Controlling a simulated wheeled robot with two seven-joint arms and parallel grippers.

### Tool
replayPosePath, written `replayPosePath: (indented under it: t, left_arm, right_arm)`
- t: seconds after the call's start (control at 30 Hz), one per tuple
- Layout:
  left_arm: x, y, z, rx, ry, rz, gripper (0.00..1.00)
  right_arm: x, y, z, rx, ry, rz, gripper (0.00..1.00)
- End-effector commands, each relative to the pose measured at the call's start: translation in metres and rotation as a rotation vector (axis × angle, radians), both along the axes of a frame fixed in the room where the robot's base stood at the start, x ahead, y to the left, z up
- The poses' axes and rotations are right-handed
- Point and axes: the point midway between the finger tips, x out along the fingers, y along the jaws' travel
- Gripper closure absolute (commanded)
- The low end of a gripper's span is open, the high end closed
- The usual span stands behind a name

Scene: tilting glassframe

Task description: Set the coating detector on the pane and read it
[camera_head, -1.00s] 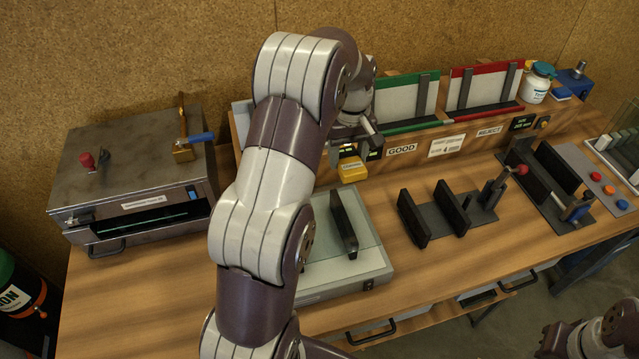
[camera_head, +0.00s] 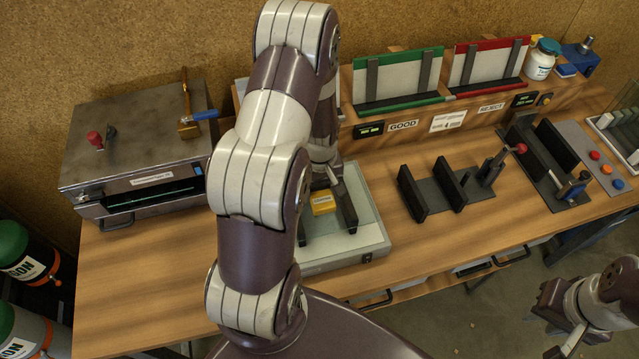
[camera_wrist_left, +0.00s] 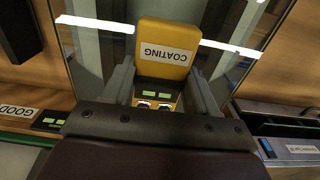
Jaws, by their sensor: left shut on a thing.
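My left gripper (camera_head: 326,182) is shut on the yellow coating detector (camera_head: 322,203), low over the pale box. In the left wrist view the detector (camera_wrist_left: 165,48) sits between both fingers (camera_wrist_left: 160,90), its COATING label upside down. Two small green displays show near the gripper; their text is too small to read. A clear glass pane (camera_wrist_left: 100,55) with bright reflections lies beneath it, and the pane (camera_head: 366,215) also shows on the box in the head view. I cannot tell whether the detector touches the pane. My right gripper (camera_head: 548,312) hangs off the bench's front right; its jaw opening is unclear.
Dark upright bars (camera_head: 348,207) stand at the pale box (camera_head: 345,251). A metal oven (camera_head: 140,150) is at left. Green GOOD (camera_head: 398,80) and red REJECT (camera_head: 488,66) racks stand behind. A black-barred fixture (camera_head: 437,190) is to the right, with bare wood between.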

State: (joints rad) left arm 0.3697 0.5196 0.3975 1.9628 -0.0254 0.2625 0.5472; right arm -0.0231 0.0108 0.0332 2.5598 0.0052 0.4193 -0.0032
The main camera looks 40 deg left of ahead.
Motion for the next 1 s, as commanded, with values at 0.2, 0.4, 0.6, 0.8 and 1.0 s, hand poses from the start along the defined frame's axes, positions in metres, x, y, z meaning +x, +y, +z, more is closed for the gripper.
replayPosePath:
  t: [0.2, 0.4, 0.6, 0.8, 1.0]
  left_arm:
    - [0.000, 0.000, -0.002, 0.001, -0.001, 0.000, 0.89]
    - [0.000, 0.000, -0.003, 0.000, 0.000, 0.000, 0.17]
    - [0.000, 0.000, -0.002, 0.000, 0.000, 0.001, 0.17]
    - [0.002, 0.001, 0.016, 0.002, -0.005, 0.001, 0.17]
    - [0.002, 0.000, 0.068, 0.002, -0.008, 0.001, 0.17]
  right_arm:
    - [0.000, 0.000, -0.003, 0.000, 0.000, 0.000, 0.66]
    - [0.000, 0.000, -0.003, 0.000, 0.000, 0.000, 0.66]
    - [0.000, 0.000, -0.002, 0.000, 0.000, 0.000, 0.66]
    - [0.000, 0.000, -0.008, 0.000, 0.000, 0.000, 0.66]
    - [0.000, 0.000, -0.022, 0.000, 0.000, 0.000, 0.66]
